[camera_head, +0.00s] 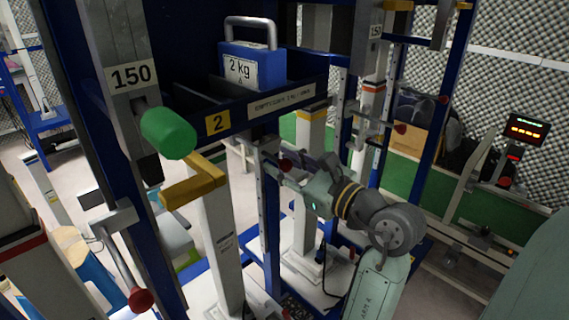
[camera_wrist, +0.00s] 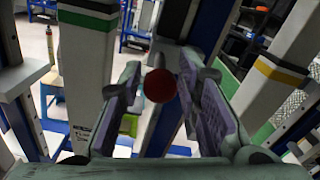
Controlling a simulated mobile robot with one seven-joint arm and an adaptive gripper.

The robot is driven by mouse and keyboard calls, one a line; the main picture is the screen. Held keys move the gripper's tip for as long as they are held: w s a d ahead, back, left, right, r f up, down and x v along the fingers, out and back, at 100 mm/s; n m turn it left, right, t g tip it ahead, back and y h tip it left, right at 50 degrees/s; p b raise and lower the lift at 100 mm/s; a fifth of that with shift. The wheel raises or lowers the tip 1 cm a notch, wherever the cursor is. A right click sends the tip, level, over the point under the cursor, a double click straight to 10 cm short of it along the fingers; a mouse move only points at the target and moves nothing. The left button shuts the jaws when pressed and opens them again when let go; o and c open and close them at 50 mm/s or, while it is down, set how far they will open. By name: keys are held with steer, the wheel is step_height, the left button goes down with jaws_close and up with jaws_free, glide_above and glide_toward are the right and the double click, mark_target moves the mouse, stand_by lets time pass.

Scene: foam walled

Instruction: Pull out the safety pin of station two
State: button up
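Station two carries a yellow plate with a 2 (camera_head: 218,123) on its dark blue crossbeam. A red ball knob (camera_head: 286,165), which looks like the safety pin's handle, sits on the upright below the beam. My gripper (camera_head: 300,172) comes to it from the right. In the wrist view the red knob (camera_wrist: 160,85) shows between the two fingers of my gripper (camera_wrist: 161,100), with gaps on both sides. The fingers are open and hold nothing.
A blue 2 kg weight (camera_head: 252,68) stands on the beam. A green-ended lever (camera_head: 168,133) and yellow-topped post (camera_head: 210,200) stand left of my gripper. Another yellow-topped post (camera_wrist: 270,85) is close on the right. Other red knobs (camera_head: 400,128) are on the neighbouring frame.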

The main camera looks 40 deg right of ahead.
jaws_close()
stand_by(0.3)
steer(key=s+b, duration=0.2)
steer(key=s, duration=0.6)
steer(key=shift+s+d, duration=0.35)
steer(key=shift+c, duration=0.7)
jaws_free()
steer(key=shift+o, duration=1.3)
steer(key=shift+s, duration=0.2)
steer(key=shift+o, duration=1.2)
steer(key=shift+w, duration=0.1)
